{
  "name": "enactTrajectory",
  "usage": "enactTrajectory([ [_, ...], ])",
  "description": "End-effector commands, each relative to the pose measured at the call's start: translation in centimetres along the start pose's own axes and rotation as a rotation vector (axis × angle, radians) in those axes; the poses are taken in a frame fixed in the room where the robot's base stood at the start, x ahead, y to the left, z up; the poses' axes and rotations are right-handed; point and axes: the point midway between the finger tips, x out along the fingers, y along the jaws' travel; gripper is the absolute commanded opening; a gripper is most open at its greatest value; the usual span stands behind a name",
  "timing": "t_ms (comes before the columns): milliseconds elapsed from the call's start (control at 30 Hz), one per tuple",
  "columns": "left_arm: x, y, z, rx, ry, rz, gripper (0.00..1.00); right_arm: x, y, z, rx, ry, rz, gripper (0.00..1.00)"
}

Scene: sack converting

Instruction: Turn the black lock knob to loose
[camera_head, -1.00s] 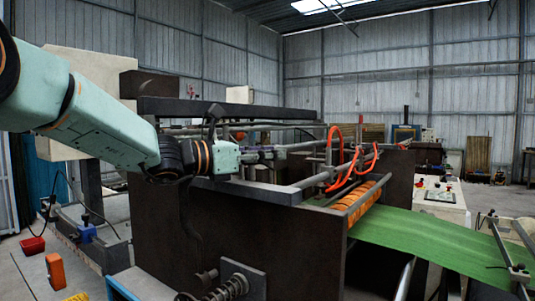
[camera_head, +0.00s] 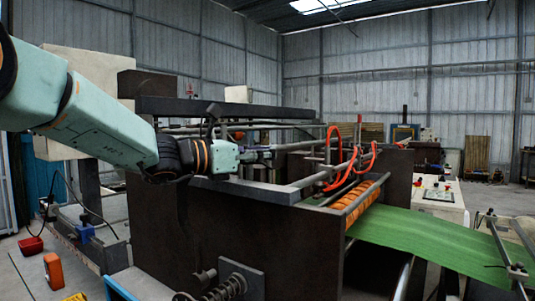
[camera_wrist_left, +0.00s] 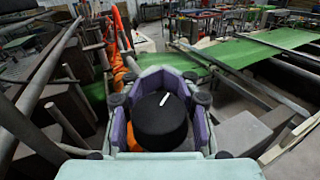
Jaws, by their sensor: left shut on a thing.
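The black lock knob (camera_wrist_left: 159,121) is a round black disc with a short white mark on its top, seen in the left wrist view. My left gripper (camera_wrist_left: 160,98) is shut on it, with its purple-lined fingers around the knob's sides. The white mark points up and slightly right in that view. In the head view my left gripper (camera_head: 258,154) reaches in from the left over the dark machine frame, and the knob is too small or hidden to make out there. My right gripper is not in view.
The dark machine side plate (camera_head: 235,225) stands below my left arm. Orange hoses (camera_head: 350,165) and metal rails are just right of the gripper. A green sheet (camera_head: 430,245) runs out to the right. A red bin (camera_head: 31,245) sits on the floor at left.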

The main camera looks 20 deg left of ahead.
Motion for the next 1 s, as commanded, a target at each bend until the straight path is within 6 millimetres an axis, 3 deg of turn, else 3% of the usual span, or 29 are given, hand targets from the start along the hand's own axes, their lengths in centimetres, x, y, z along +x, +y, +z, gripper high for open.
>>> enactTrajectory([
  [900,-0.07,0.07,0.05,0.000,-0.001,0.002,0.00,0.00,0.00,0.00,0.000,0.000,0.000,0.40],
  [933,-0.07,0.08,0.05,0.000,-0.001,0.002,0.26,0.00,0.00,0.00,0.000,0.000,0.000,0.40],
  [1000,-0.06,0.07,0.05,0.000,-0.001,0.002,0.32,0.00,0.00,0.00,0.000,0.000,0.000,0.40],
])
